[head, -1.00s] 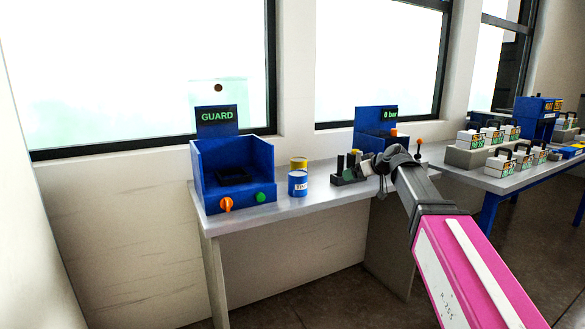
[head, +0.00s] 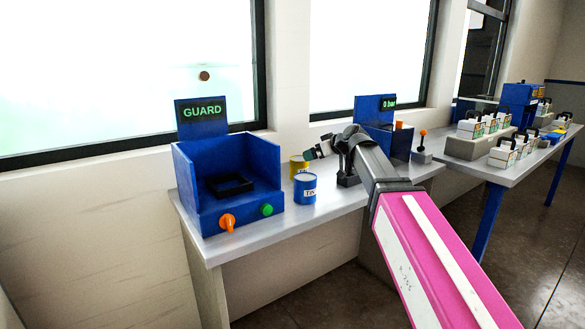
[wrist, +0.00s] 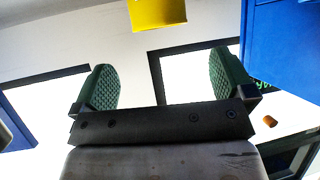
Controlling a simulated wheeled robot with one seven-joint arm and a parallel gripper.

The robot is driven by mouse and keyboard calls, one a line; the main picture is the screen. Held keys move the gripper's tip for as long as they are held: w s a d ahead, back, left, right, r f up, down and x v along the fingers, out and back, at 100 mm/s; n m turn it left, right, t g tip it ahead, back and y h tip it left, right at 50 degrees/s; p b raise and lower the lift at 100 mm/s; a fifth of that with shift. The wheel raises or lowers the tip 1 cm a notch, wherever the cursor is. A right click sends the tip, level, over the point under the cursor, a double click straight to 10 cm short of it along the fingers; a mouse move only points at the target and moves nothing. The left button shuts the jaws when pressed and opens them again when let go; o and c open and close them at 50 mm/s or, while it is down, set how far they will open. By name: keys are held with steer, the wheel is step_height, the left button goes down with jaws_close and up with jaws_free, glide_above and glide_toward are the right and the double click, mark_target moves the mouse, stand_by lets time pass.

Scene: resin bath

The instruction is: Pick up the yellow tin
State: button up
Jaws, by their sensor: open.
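The yellow tin (head: 299,163) stands upright on the grey bench, partly hidden behind a blue tin (head: 305,190) with a white label. In the wrist view the yellow tin (wrist: 158,12) shows at the top edge, beyond the fingers and between them in width; part of it is cut off. My gripper (head: 317,148) is just right of the yellow tin in the head view, apart from it. Its two green-padded fingers (wrist: 167,85) are spread wide with nothing between them.
A blue GUARD machine (head: 228,190) with orange and green knobs stands left of the tins. White handled boxes (head: 503,153) fill the bench at far right.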

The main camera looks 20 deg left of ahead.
mark_target(300, 158)
steer(key=x, duration=1)
steer(key=shift+w+a, duration=0.2)
steer(key=shift+a, duration=0.1)
steer(key=c, duration=1)
